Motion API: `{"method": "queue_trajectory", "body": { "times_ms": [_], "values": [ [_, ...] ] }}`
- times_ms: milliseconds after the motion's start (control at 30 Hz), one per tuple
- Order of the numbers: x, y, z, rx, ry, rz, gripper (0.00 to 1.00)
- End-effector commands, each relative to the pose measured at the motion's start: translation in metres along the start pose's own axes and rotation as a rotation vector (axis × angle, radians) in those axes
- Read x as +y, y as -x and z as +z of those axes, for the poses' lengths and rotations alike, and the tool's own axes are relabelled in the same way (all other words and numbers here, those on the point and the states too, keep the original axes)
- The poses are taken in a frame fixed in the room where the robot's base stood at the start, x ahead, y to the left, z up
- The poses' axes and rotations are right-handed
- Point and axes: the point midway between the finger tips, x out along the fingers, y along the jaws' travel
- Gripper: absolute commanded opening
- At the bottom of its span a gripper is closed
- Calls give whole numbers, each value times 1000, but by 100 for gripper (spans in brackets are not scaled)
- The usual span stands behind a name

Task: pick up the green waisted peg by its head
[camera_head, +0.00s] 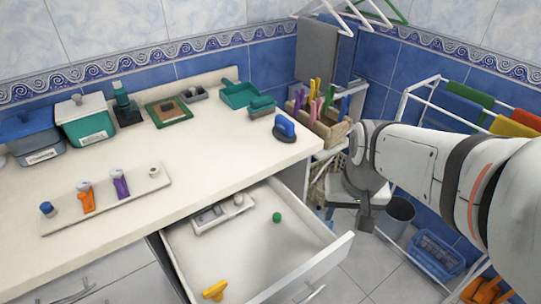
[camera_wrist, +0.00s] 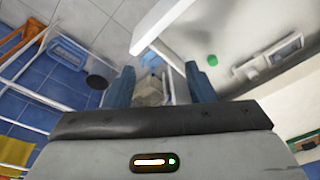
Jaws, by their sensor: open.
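A small green peg (camera_head: 277,217) stands in the open drawer, right of its middle; its waist is too small to make out. It also shows in the wrist view (camera_wrist: 213,60), up and to the right of the jaws. My gripper (camera_head: 366,222) hangs to the right of the drawer, outside its front panel, pointing down. In the wrist view my gripper (camera_wrist: 161,72) has its two blue-grey fingers apart, with nothing held between them.
The open drawer (camera_head: 208,258) also holds a pale slotted block (camera_head: 222,213) and a yellow object (camera_head: 215,290). Its raised front panel (camera_head: 318,268) lies between my gripper and the peg. A drying rack (camera_head: 405,105), grey bin (camera_head: 398,215) and blue basket (camera_head: 436,255) stand near my arm.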

Motion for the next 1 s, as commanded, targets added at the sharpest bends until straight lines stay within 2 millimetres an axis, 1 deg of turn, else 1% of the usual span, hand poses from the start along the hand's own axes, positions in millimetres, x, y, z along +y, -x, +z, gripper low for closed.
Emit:
{"method": "queue_trajectory", "body": {
  "times_ms": [33,167,267,400,533,600,733,800,900,1000],
  "values": [
    [-6,-5,-10,-15,-29,-1,50],
    [-24,-21,-37,-43,-126,1,50],
    [-40,-37,-56,-65,-205,7,50],
    [-65,-65,-82,-94,-317,20,50],
    [-90,-95,-100,-118,-418,36,50],
    [-102,-110,-108,-129,-467,46,50],
    [-121,-136,-117,-143,-544,62,50],
    [-128,-145,-120,-148,-575,69,50],
    [-134,-154,-122,-151,-603,74,50],
    [-137,-162,-123,-153,-616,77,50]
  ]
}}
